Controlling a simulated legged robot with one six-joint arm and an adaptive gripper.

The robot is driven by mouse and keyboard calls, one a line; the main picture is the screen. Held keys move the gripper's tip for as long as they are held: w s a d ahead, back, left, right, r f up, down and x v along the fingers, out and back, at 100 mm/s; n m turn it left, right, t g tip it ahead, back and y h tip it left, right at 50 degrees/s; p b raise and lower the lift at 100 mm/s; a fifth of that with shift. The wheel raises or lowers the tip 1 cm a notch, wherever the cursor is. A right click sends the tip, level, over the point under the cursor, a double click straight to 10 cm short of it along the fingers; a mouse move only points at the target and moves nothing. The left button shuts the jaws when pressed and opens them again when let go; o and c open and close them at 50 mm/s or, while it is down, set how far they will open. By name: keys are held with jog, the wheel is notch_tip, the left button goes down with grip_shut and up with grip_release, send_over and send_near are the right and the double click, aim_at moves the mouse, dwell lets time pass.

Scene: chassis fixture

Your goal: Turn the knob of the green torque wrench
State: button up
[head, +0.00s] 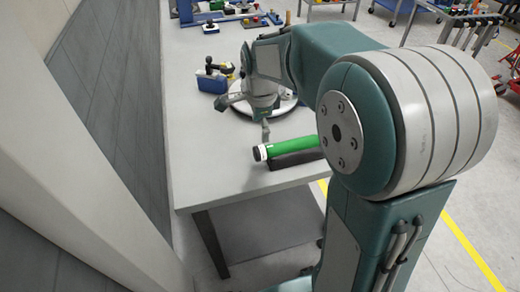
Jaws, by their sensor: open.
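The green torque wrench (290,148) lies near the front of the grey table, resting on a black block (292,160). Its left end carries a white ring and a dark knob (257,154). Its right end is hidden behind my arm. My gripper (244,116) is open, with its two fingers spread apart. It is beyond and above the wrench in the picture. One finger points left, and the other points down towards the wrench near its knob end. I cannot tell how far that fingertip is above the wrench, and nothing shows between the fingers.
A round, pale-rimmed object (285,107) is partly hidden behind my gripper. A blue box (211,84) with a dark tool stands left of it. Several small coloured items (252,20) are at the table's far end. The table's front left corner (195,195) is clear.

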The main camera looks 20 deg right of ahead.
aim_at(261, 148)
notch_tip(261, 148, down, 10)
jog(key=shift+w+r, duration=0.1)
dwell(0.4)
jog(key=c, duration=1.2)
